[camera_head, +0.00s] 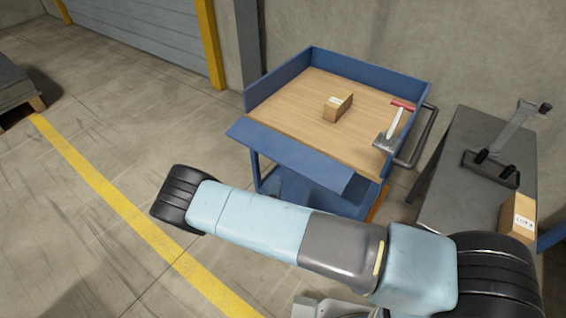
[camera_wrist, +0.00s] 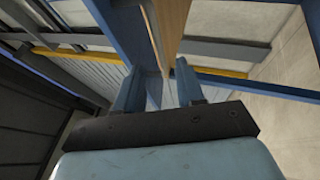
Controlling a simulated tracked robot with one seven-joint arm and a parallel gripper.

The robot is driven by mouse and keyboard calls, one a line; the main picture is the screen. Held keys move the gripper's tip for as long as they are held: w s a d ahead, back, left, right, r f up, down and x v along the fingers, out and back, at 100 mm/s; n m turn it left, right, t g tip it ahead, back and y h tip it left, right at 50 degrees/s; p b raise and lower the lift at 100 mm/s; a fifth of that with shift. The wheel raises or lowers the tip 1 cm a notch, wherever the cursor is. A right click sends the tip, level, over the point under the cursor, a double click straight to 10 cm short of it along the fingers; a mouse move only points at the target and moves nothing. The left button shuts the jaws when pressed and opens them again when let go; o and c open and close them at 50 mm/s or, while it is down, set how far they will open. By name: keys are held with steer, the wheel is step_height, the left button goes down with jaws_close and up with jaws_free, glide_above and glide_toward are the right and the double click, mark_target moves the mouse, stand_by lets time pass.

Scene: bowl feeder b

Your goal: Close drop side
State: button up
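The blue cart (camera_head: 375,67) has a wooden deck with raised blue sides at the back, left and right. Its front drop side (camera_head: 285,152) is folded down, sloping outward from the deck's front edge. My arm crosses in front of the cart in the head view, where I cannot make out my gripper clearly. In the wrist view my gripper (camera_wrist: 160,76) has its two blue fingers apart. A blue panel (camera_wrist: 134,32) of the cart and a wooden strip lie beyond and partly between the fingers; I cannot tell whether they touch.
A small cardboard box (camera_head: 338,106) and a red-and-white tool (camera_head: 396,122) lie on the deck. A grey table (camera_head: 470,135) at the right holds a dark-based stand (camera_head: 495,168) and a box (camera_head: 518,219). Open floor with a yellow line (camera_head: 110,194) lies at the left.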

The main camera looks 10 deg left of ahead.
mark_target(283, 163)
steer(key=x, duration=0.9)
steer(key=shift+c, duration=0.2)
jaws_close()
steer(key=shift+d, duration=0.1)
steer(key=shift+d, duration=0.25)
steer(key=shift+a, duration=0.15)
